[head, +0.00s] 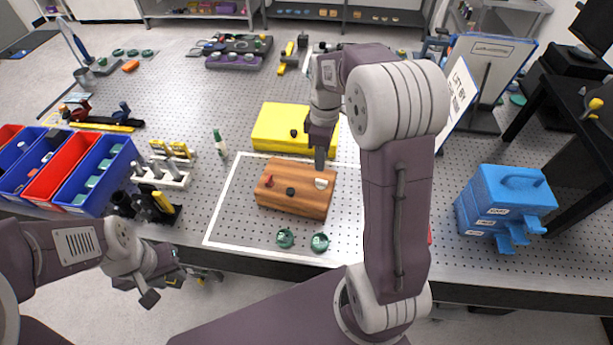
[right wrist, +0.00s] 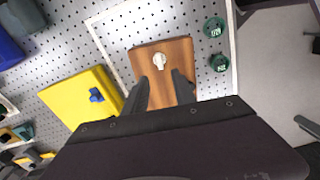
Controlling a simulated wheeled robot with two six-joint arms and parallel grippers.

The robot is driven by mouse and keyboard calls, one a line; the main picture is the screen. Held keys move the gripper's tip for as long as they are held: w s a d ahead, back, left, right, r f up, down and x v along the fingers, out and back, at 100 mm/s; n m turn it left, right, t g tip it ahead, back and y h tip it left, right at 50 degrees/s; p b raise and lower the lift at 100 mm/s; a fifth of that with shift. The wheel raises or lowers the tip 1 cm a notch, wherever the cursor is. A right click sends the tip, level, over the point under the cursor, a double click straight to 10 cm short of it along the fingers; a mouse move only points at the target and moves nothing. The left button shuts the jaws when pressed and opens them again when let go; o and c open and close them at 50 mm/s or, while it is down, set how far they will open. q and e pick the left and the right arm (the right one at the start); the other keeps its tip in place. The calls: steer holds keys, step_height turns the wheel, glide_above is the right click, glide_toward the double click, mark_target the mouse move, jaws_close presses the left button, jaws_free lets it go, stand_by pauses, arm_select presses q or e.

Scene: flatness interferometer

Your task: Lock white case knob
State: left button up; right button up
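The wooden case (head: 292,197) lies inside a white outlined square on the perforated table. On its top are a white knob (head: 321,183) near the right edge, a red knob (head: 268,181) and a dark knob (head: 290,191). My right gripper (head: 320,164) points down just behind the white knob. In the right wrist view its fingers (right wrist: 160,88) are apart and empty, with the white knob (right wrist: 159,60) beyond the tips, not between them. The red and dark knobs are not visible there. My left gripper (head: 149,297) hangs off the table's front edge; its opening is unclear.
A yellow case (head: 270,130) with a dark knob sits directly behind the wooden case. Two green round pieces (head: 302,241) lie in front. Blue stacked boxes (head: 503,205) stand right; red and blue bins (head: 92,178) and a white rack (head: 160,176) stand left.

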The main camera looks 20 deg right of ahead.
mark_target(322, 181)
steer(key=shift+f, duration=0.25)
step_height(322, 181, down, 9)
steer(key=shift+d, duration=0.1)
steer(key=shift+s, duration=0.1)
steer(key=shift+c, duration=0.3)
jaws_close()
